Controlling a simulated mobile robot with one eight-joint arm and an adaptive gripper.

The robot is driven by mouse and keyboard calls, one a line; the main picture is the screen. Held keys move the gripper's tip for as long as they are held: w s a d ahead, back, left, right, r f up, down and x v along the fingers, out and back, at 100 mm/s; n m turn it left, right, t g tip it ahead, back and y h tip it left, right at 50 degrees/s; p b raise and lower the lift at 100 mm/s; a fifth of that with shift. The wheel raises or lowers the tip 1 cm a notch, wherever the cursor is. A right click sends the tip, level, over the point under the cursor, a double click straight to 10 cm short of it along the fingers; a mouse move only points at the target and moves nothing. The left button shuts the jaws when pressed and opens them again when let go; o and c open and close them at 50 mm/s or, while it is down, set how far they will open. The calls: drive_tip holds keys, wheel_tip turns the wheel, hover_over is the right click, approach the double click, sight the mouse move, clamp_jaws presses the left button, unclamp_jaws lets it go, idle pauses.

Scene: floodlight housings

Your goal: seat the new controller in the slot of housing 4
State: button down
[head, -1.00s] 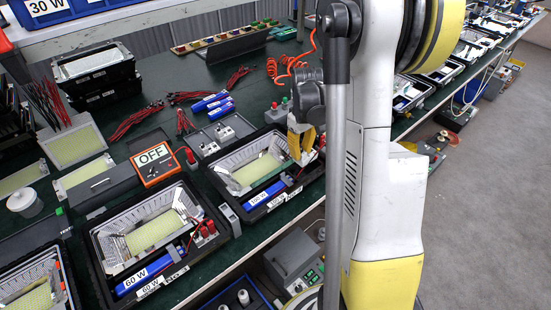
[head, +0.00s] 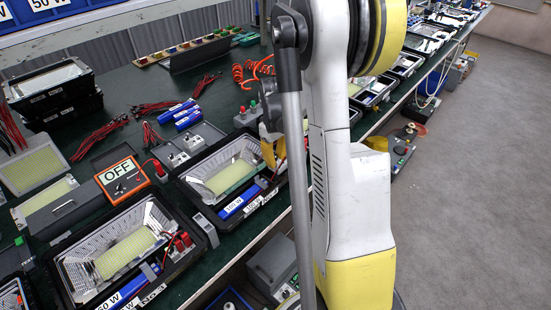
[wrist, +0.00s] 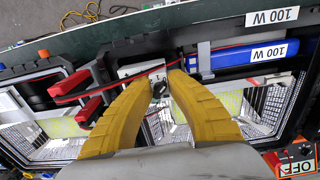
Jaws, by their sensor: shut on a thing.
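A blue controller labelled 100 W (head: 238,203) lies along the near inner side of a black floodlight housing (head: 190,188) with a bright panel. In the wrist view the controller (wrist: 235,56) lies right of my fingers, apart from them, with a grey piece at its near end. The rim label reads 100 W; I cannot read a housing number. My gripper (head: 270,152) is over this housing's right end. In the wrist view its yellow fingers (wrist: 161,78) are closed around a small pale part with a dark knob (wrist: 143,68), mostly hidden between the tips.
Red connectors (wrist: 92,105) and a red wire are close left of my fingers. An orange OFF panel (head: 122,176) and loose blue controllers (head: 186,116) lie behind.

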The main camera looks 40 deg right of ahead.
sight(275, 169)
drive_tip(key=shift+f+b, duration=0.65)
drive_tip(key=shift+f, duration=0.55)
drive_tip(key=shift+f+b, duration=1)
drive_tip(key=shift+f, duration=0.05)
idle(0.8)
drive_tip(key=c, duration=1.4)
unclamp_jaws()
drive_tip(key=shift+o, duration=0.2)
wheel_tip(275, 169, up, 12)
drive_tip(key=shift+a+r, duration=0.1)
